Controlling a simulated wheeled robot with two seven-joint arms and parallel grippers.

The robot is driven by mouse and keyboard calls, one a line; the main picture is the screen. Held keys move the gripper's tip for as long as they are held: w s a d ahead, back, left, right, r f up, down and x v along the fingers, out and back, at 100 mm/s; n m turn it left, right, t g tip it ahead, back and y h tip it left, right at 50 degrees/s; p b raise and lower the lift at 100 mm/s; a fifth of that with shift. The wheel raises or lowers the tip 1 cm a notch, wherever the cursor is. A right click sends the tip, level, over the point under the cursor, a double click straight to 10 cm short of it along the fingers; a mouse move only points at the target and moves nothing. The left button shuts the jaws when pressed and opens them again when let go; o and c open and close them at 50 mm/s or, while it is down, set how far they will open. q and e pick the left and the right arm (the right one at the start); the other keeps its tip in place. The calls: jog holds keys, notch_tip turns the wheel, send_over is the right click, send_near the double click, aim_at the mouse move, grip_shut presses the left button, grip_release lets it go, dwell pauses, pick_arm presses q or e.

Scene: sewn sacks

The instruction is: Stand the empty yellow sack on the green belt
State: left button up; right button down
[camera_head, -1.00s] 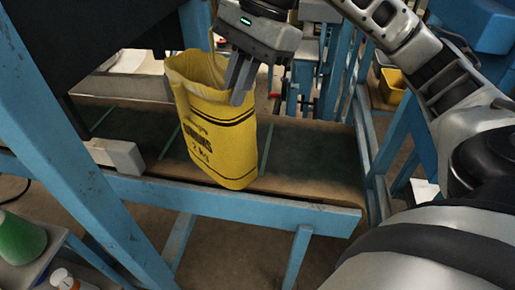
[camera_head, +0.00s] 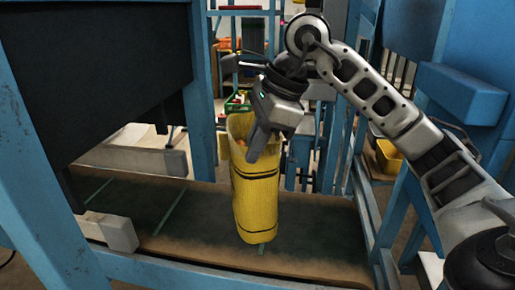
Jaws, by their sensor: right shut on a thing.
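The yellow sack (camera_head: 256,200) hangs upright, mouth up, in the middle of the head view. Its dark bands show, and its top is open. My right gripper (camera_head: 257,147) is shut on the sack's upper rim on the near right side. The dark green belt (camera_head: 150,205) runs left to right under and behind the sack, with thin green cross lines. The sack's bottom overlaps the belt in the picture; I cannot tell whether it touches. My left gripper is not in view.
A blue frame post (camera_head: 203,95) stands behind the belt, and another blue post (camera_head: 35,180) is at the near left. A dark panel (camera_head: 110,70) overhangs the belt's left part. Pale blocks (camera_head: 120,233) sit at the belt's near left edge. The belt right of the sack is clear.

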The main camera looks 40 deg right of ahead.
jog(key=w+d+f, duration=0.1)
jog(key=w, duration=0.1)
jog(key=w+d+f, duration=0.1)
jog(key=f, duration=0.1)
jog(key=w+d+f, duration=0.1)
jog(key=w+f, duration=0.1)
jog(key=shift+w+d+f, duration=0.15)
jog(key=shift+w+f, duration=0.05)
jog(key=shift+w, duration=0.1)
notch_tip(320, 180, down, 4)
jog(key=shift+w+d+r+p, duration=0.1)
jog(key=shift+w+r+p, duration=0.05)
jog(key=shift+p, duration=0.4)
jog(key=c, duration=1.8)
grip_release()
jog(key=shift+f, duration=0.4)
jog(key=shift+o, duration=1.3)
jog(key=shift+r, duration=0.15)
